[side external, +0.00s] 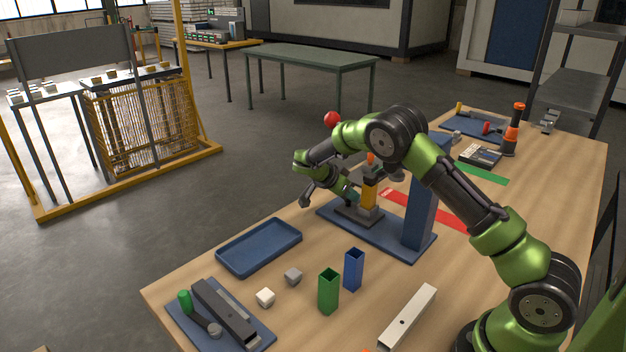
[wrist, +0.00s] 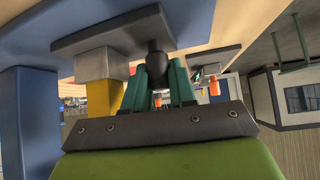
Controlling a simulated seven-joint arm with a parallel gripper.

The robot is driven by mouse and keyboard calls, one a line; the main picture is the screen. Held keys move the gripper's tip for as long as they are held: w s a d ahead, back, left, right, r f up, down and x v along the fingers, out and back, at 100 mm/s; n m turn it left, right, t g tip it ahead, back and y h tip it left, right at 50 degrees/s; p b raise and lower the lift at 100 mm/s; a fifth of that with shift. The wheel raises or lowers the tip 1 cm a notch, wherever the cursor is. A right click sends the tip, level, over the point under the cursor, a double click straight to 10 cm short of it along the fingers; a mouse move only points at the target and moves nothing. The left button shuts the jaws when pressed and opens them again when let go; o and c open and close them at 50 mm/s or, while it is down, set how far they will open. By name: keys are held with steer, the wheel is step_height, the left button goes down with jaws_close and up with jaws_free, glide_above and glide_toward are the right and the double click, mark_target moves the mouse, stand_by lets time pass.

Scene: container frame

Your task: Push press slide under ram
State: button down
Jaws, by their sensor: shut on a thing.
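The press has a blue base plate (side external: 398,241), a blue column (side external: 420,205) and a red ball (side external: 331,118) visible above my arm. A dark grey slide (side external: 357,217) lies on the base plate, with a yellow-orange block (side external: 369,195) standing over it. In the wrist view, the slide (wrist: 110,35) carries a light grey block (wrist: 100,66), with the yellow piece (wrist: 104,98) against it. My gripper (side external: 351,194) is at the slide's far-left side. In the wrist view its teal fingers (wrist: 161,72) are shut on the slide's black knob (wrist: 158,55). My arm partly hides the ram.
A pale bar (side external: 407,318) lies at front right. A red strip (side external: 430,211) lies behind the column.

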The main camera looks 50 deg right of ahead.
mark_target(368, 200)
steer(key=shift+s+r, duration=0.1)
steer(key=shift+s, duration=3.75)
steer(key=c, duration=0.9)
jaws_free()
steer(key=shift+c, duration=0.2)
steer(key=shift+w+a+r, duration=0.1)
steer(key=shift+a, duration=0.05)
steer(key=v, duration=1.6)
steer(key=shift+a, duration=0.15)
steer(key=shift+r, duration=0.1)
